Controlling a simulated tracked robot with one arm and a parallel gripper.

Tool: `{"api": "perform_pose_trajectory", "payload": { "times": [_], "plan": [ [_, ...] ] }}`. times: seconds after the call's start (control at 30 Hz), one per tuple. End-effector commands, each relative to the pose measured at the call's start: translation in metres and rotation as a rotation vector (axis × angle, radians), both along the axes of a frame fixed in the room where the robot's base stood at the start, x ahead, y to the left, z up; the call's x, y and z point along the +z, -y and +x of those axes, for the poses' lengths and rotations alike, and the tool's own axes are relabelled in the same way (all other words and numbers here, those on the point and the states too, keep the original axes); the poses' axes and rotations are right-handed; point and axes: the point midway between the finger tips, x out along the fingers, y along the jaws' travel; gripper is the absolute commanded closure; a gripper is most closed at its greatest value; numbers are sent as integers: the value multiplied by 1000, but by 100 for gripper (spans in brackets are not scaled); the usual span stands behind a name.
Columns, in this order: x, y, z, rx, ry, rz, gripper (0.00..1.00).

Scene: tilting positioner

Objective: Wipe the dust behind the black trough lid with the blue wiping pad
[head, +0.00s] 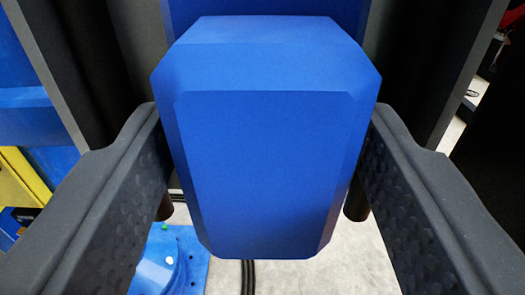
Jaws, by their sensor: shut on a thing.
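The blue wiping pad (262,170), a large block with bevelled edges, fills the middle of the head view. My gripper (265,140) is shut on it, with one dark, dimpled finger along its left side and the other along its right side. The pad hides most of what lies beyond it. I cannot pick out the black trough lid for certain among the dark surfaces ahead. No dust can be made out.
Dark upright panels stand beyond the pad at the left (62,60) and right (412,60), with a blue surface (262,8) between them at the top. A blue part (168,262) and dark cables (248,278) show low down, over a pale floor (345,268).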

Motion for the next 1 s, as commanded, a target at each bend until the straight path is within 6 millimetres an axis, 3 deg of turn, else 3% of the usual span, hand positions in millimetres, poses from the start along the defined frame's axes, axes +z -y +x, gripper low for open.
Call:
{"api": "perform_pose_trajectory", "payload": {
  "times": [0.3,0.67,1.0],
  "plan": [
    [26,0,-1,2,3,2,64],
    [39,0,-1,1,1,2,64],
    [66,-1,1,3,3,3,64]
  ]
}}
